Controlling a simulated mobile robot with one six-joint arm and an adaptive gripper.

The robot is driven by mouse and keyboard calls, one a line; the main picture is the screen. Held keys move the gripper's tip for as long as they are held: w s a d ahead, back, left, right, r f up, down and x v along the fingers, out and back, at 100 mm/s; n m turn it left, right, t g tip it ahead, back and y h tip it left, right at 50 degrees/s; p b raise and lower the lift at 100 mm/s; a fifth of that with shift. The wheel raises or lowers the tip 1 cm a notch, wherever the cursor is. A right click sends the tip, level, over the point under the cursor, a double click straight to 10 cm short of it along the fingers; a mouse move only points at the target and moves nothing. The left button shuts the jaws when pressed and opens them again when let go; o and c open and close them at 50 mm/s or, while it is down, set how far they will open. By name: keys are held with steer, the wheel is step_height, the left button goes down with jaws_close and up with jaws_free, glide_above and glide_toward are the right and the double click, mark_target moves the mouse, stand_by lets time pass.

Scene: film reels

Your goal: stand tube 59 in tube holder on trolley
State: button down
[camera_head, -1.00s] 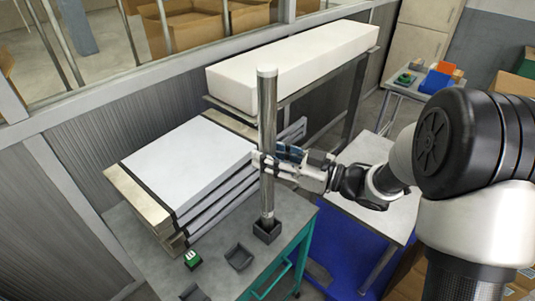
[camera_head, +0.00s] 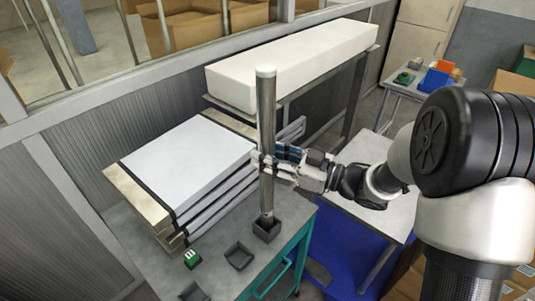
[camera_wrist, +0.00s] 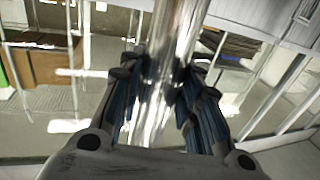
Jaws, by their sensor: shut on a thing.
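A tall grey metal tube (camera_head: 267,120) with a pale top cap stands about upright on the teal-framed trolley (camera_head: 222,270). Its lower end is at the dark square tube holder (camera_head: 267,231) and seems to be inside its rim; how deep it sits is hidden. My gripper (camera_head: 268,163) reaches in from the right and is shut around the tube at about mid-height. In the wrist view the shiny tube (camera_wrist: 165,75) runs between the two blue-padded fingers. No number on the tube can be read.
Two other dark holders (camera_head: 239,256) and (camera_head: 192,292) and a small green block (camera_head: 193,259) are on the trolley. Stacked white-topped panels (camera_head: 185,165) lie behind left. A long white block (camera_head: 290,65) rests on a rack behind. A blue bin (camera_head: 340,250) is at right.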

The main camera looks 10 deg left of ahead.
steer(key=shift+f+b, duration=0.4)
steer(key=shift+f, duration=0.15)
steer(key=c, duration=1.5)
jaws_free()
steer(key=shift+o, duration=0.3)
steer(key=p+v, duration=0.1)
steer(key=v, duration=1)
